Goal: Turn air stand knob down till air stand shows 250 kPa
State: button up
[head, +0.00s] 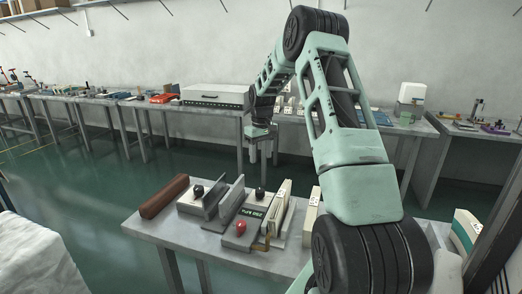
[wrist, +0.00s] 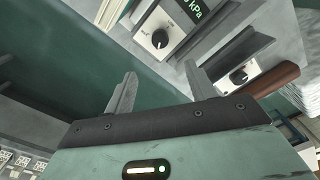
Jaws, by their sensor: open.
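The air stand (head: 252,213) is a light unit with a dark readout and a black knob (head: 260,193), on the near bench in the head view. In the wrist view the knob (wrist: 160,38) shows at the top, on a pale panel with a dial scale. The green-lit readout (wrist: 188,10) above it is cut off by the frame edge; only "kPa" is legible, so the value cannot be read. My gripper (wrist: 160,90) is open and empty, its two fingers apart, clear of the knob.
A second unit with a black knob (head: 198,191) stands left of the air stand, also in the wrist view (wrist: 238,77). Upright grey plates, a brown roll (head: 165,197) and a red ball-topped part (head: 241,227) crowd the near bench (head: 180,238). Green floor lies behind.

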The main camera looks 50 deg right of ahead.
jog(key=shift+r, duration=1.25)
jog(key=a+r+n, duration=0.2)
jog(key=a+n, duration=0.1)
jog(key=a, duration=1.4)
jog(key=a+r+n, duration=0.2)
jog(key=a, duration=1.5)
jog(key=s+a+n, duration=0.2)
jog(key=s+a, duration=0.4)
jog(key=a, duration=0.4)
jog(key=s+a+n, duration=0.1)
jog(key=s+a, duration=0.2)
jog(key=s, duration=0.4)
jog(key=s+a+n, duration=0.1)
jog(key=s+a, duration=0.2)
jog(key=s, duration=0.4)
jog(key=s+a+f+n, duration=0.1)
jog(key=s+a, duration=0.3)
jog(key=s, duration=0.3)
jog(key=shift+s+n, duration=0.35)
jog(key=shift+n, duration=0.05)
jog(key=shift+d, duration=0.15)
